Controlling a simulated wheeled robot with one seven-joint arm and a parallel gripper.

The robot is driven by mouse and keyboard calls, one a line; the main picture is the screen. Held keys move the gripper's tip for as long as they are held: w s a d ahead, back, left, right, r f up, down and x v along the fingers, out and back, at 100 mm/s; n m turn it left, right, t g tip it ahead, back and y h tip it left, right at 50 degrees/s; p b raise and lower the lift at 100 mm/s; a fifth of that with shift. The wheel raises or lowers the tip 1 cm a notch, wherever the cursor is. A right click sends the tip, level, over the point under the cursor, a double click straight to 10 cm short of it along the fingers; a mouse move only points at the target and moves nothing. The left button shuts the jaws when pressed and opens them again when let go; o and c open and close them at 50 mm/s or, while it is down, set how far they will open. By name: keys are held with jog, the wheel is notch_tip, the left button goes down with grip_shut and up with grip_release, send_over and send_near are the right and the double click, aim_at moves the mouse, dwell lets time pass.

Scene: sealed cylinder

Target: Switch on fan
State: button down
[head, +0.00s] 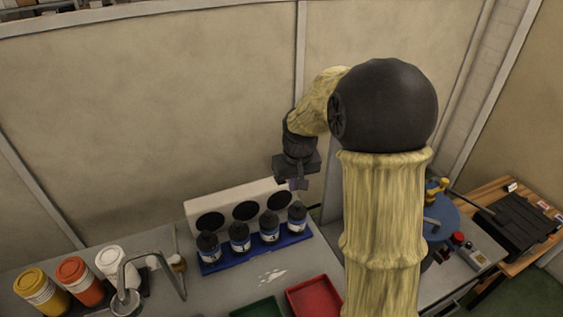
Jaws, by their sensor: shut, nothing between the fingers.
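A long white unit with several round black openings, which looks like the fan (262,193), stands at the back of the grey bench. My gripper (299,186) is shut and empty, pointing down at the fan's right end. A small purple patch shows beside the fingertips; I cannot tell whether it is a switch on the fan. I cannot tell whether the fingers touch the fan. The fan's right end is partly hidden by my gripper, and no switch is clearly visible.
Several dark bottles stand in a blue rack (257,250) in front of the fan. Red (315,296) and green (258,309) trays lie nearer. A bent metal stand (153,256) and yellow, orange and white jars are at left. A wall rises behind.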

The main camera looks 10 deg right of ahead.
jog(key=w+r+n+p, duration=0.1)
jog(key=w+r+p, duration=0.3)
jog(key=w, duration=1.1)
jog(key=w+f+p, duration=0.1)
jog(key=f, duration=0.3)
jog(key=f+p, duration=0.2)
jog(key=f, duration=0.2)
jog(key=w+f+p, duration=0.1)
jog(key=f, duration=0.4)
jog(key=shift+w+d, duration=0.25)
jog(key=shift+w, duration=0.1)
jog(key=shift+s+f, duration=0.1)
jog(key=shift+f, duration=0.1)
jog(key=shift+f+b, duration=0.3)
jog(key=shift+f, duration=0.15)
jog(key=shift+w+r, duration=0.15)
jog(key=shift+w, duration=0.05)
jog(key=shift+a, duration=0.1)
jog(key=shift+s, duration=0.1)
